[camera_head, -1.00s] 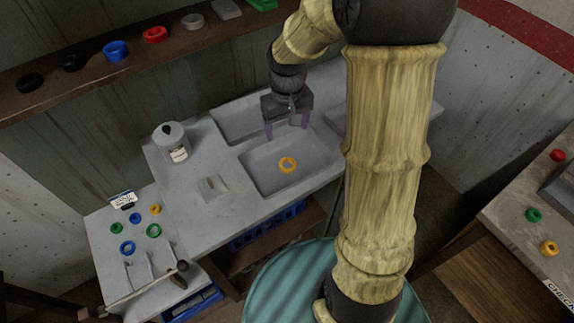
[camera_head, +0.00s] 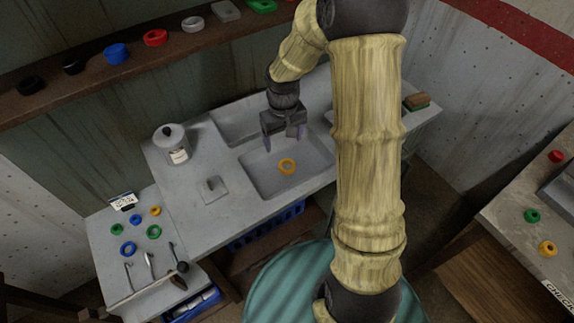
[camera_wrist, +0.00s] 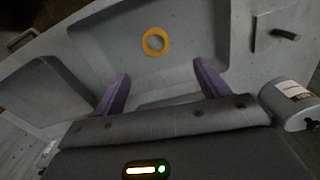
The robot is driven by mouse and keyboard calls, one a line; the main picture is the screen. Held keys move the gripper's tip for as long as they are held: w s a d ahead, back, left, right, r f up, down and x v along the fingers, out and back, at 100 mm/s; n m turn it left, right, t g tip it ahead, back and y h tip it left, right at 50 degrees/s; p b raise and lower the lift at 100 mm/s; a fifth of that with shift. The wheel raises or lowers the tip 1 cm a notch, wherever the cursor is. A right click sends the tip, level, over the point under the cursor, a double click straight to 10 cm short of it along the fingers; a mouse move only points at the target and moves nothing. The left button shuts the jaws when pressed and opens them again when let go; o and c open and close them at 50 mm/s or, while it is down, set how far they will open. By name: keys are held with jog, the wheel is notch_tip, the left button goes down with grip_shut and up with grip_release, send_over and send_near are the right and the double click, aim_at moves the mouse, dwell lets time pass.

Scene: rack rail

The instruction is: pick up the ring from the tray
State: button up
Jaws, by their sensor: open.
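The yellow-orange ring (camera_head: 287,167) lies flat in the front recessed tray (camera_head: 262,187) of the grey counter. In the wrist view the ring (camera_wrist: 155,42) shows beyond my fingertips, roughly centred between them, with its hole visible. My gripper (camera_head: 283,145) hangs above the back part of this tray, its two purple fingers pointing down. In the wrist view the fingers (camera_wrist: 160,78) are spread wide with nothing between them. My gripper is open and apart from the ring.
A lidded grey canister (camera_head: 173,146) stands left of the trays. A second recess (camera_head: 229,120) lies behind, with a raised wall between. Several coloured rings and hooks sit on the lower left bench (camera_head: 108,262). A shelf (camera_head: 130,73) with coloured items runs along the back wall.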

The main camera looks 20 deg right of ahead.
send_over(287, 168)
jog(key=f, duration=0.5)
jog(key=shift+w+a+f, duration=0.25)
jog(key=shift+a+f, duration=0.05)
jog(key=shift+a, duration=0.1)
jog(key=f, duration=0.1)
jog(key=f+p, duration=0.1)
jog(key=f, duration=0.2)
jog(key=shift+s+d+p, duration=0.25)
jog(key=shift+d+p, duration=0.1)
jog(key=shift+d, duration=0.05)
jog(key=shift+f, duration=0.6)
jog(key=c, duration=1.1)
